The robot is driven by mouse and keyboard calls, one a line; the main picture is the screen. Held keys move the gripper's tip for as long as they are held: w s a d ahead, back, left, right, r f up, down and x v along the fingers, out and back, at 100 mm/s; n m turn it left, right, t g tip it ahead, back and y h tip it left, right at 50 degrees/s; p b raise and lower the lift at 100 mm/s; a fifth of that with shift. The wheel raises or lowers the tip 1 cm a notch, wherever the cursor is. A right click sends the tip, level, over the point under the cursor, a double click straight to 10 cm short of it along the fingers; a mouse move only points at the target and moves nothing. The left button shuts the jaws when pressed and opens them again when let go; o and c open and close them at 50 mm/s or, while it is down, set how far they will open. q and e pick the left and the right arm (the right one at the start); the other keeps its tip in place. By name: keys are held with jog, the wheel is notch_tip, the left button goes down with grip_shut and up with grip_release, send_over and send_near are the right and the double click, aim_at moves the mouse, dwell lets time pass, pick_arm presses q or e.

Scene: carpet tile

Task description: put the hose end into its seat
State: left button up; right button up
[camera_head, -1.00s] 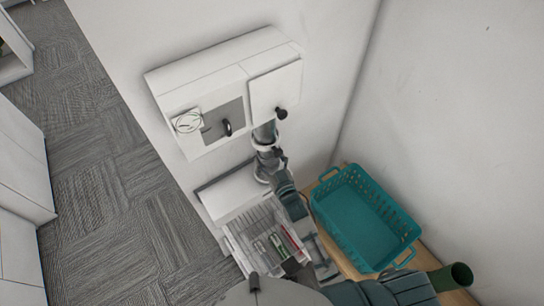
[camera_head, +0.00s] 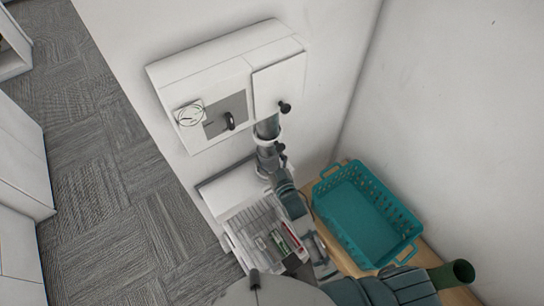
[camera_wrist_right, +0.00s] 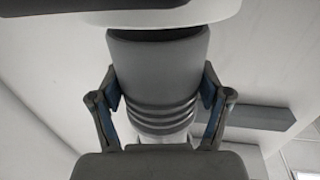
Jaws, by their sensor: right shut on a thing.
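The hose end (camera_wrist_right: 155,75) is a dark grey cylinder with ribs at its lower part. My right gripper (camera_wrist_right: 160,105) is shut on it, one finger at each side of the ribs. In the right wrist view a broad white rim (camera_wrist_right: 215,12) lies directly above the hose end; I cannot tell whether it is the seat. In the head view the grey hose end (camera_head: 267,126) shows just under the white wall box, beyond a pale ring. My right gripper (camera_head: 268,155) is below that ring, partly hidden by its own arm. My left gripper is not in view.
The white wall box (camera_head: 205,75) carries a black knob (camera_head: 285,107) and a dark hook (camera_head: 229,121). A clear tray (camera_head: 240,228) with small items is below it. A teal basket (camera_head: 365,215) stands at right by the wall. Carpet at left is free.

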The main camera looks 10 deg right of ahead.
jog(key=shift+a+r, duration=0.1)
jog(key=shift+a, duration=0.8)
jog(key=shift+d, duration=0.5)
jog(key=shift+d+p, duration=0.35)
jog(key=shift+d, duration=0.1)
jog(key=shift+a, duration=0.4)
jog(key=shift+d+p, duration=0.3)
jog(key=shift+d, duration=0.35)
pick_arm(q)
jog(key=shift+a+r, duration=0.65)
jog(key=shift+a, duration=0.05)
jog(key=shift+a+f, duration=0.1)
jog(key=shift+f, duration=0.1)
pick_arm(e)
jog(key=shift+a+f, duration=0.2)
jog(key=shift+a, duration=0.05)
